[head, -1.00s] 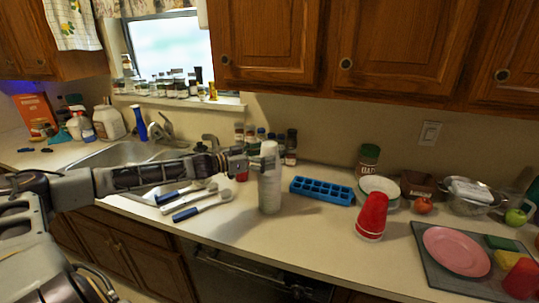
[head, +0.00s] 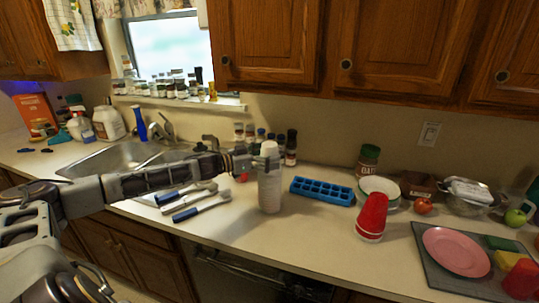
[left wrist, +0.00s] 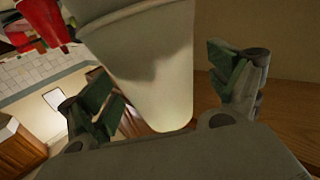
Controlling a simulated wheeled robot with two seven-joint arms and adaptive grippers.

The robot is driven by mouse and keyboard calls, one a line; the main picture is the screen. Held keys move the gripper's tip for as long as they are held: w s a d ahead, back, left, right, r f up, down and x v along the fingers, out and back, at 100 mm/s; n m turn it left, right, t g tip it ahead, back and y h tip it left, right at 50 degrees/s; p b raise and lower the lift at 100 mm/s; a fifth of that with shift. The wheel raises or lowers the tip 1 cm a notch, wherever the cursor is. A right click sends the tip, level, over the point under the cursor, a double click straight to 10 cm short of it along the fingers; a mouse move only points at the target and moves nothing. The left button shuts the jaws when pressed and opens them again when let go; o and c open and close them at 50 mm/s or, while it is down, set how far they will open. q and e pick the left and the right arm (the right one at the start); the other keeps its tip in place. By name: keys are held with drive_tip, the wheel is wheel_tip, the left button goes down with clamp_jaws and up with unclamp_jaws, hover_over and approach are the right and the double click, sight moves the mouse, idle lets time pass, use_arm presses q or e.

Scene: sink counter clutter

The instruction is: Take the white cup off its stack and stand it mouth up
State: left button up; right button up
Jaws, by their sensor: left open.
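A tall stack of white cups (head: 270,190) stands mouth down on the counter, its narrow end up. My left gripper (head: 262,160) is at the upper part of the stack, reaching in from the left. In the left wrist view, the fingers of my left gripper (left wrist: 165,90) are spread apart, with a white cup (left wrist: 150,65) between them. A gap shows on the right side of the cup; contact on the left side cannot be told. My right gripper is not in view.
Blue-handled utensils (head: 200,206) lie left of the stack. A blue ice tray (head: 322,191) and a red cup stack (head: 372,217) are to the right. Spice jars (head: 291,147) stand behind. Counter in front of the ice tray is clear.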

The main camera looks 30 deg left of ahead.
use_arm(q)
drive_tip(key=shift+w+d, duration=0.15)
idle(0.5)
drive_tip(key=c, duration=0.8)
